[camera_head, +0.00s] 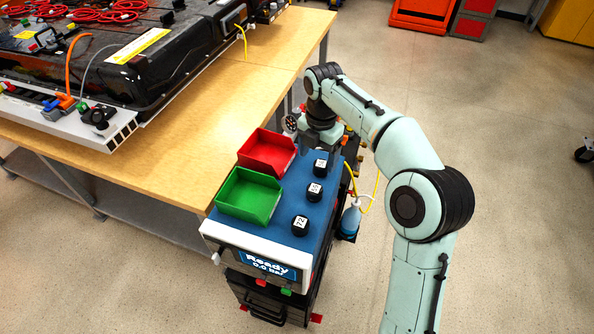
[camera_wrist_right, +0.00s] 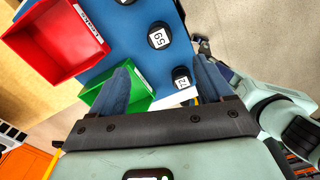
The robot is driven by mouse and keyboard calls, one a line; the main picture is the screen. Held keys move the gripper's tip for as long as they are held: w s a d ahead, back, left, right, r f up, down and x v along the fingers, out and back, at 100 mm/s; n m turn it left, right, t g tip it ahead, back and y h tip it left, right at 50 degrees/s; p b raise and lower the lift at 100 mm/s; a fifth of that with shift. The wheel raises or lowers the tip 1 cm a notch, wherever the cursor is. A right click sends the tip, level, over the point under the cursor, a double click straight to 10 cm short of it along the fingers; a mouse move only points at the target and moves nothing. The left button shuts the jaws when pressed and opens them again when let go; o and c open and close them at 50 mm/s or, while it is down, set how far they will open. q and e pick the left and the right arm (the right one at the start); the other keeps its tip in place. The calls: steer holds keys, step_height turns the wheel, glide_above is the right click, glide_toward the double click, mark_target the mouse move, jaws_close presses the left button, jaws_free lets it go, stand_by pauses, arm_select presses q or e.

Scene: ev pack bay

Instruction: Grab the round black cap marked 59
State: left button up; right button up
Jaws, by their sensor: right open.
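The round black cap marked 59 (camera_wrist_right: 160,37) stands on the blue top of a cart in the right wrist view, ahead of my fingers. In the head view it appears as the middle cap (camera_head: 315,191) of a row of three, its label small. My right gripper (camera_head: 320,146) is over the far end of the cart top, beyond that cap. In the right wrist view its two blue fingers (camera_wrist_right: 163,78) are spread apart with nothing held between them. My left gripper is not in view.
A cap marked 72 (camera_head: 300,225) stands nearer the cart's front, another cap (camera_head: 320,162) farther back. A green bin (camera_head: 231,206) and red bin (camera_head: 249,153) sit left of the caps. A wooden workbench (camera_head: 185,158) with a battery pack adjoins the cart. Open floor lies right.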

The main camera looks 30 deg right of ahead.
steer(key=b, duration=0.2)
glide_above(315, 188)
steer(key=f, duration=0.7)
steer(key=shift+s, duration=0.2)
steer(key=shift+w+f, duration=0.1)
steer(key=shift+f, duration=0.4)
step_height(315, 188, down, 5)
steer(key=shift+w+f, duration=0.1)
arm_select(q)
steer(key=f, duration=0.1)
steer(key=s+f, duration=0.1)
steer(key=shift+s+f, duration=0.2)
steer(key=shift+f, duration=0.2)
arm_select(e)
steer(key=c, duration=1.1)
steer(key=shift+c, duration=0.2)
